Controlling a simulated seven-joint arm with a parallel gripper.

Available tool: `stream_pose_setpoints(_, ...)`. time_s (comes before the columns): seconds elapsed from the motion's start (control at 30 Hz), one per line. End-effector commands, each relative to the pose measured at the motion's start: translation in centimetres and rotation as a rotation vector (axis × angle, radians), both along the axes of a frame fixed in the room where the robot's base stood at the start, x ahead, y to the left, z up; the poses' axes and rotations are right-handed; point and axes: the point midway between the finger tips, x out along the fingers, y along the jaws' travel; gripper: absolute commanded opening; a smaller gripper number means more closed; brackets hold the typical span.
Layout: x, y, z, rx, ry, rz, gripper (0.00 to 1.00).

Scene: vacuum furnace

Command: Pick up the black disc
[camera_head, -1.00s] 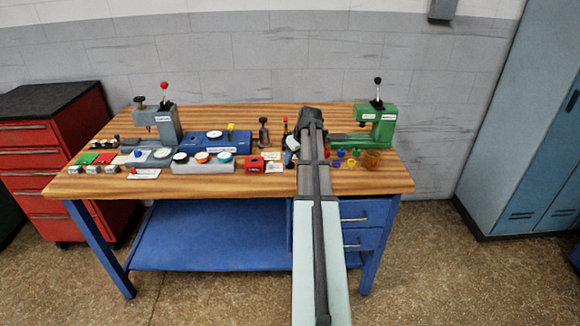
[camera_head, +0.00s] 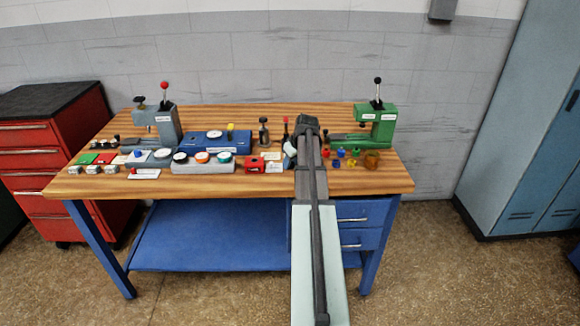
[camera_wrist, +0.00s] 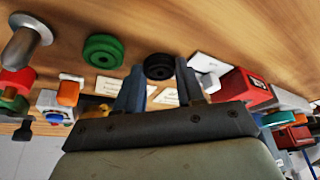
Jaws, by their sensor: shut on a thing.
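The black disc (camera_wrist: 159,66) shows in the wrist view, round and dark with a small centre recess. It sits between the two fingertips of my gripper (camera_wrist: 159,70), which is shut on it. The fingers stand apart by about the disc's width. Wood tabletop lies behind the disc; I cannot tell whether it is clear of the wood. In the head view my own arm hides the disc and most of the gripper.
A green disc (camera_wrist: 103,50) lies close by, left of the black disc in the wrist view. A red box (camera_wrist: 240,86) is to the right.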

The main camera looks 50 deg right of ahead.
Motion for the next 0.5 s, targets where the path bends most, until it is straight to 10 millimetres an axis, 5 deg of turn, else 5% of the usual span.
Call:
stream_pose_setpoints(0.27,0.0,0.0,0.4,0.0,-0.001,0.0,0.09)
stream_pose_setpoints(0.5,0.1,-0.1,3.2,-0.001,-0.001,0.001,0.09)
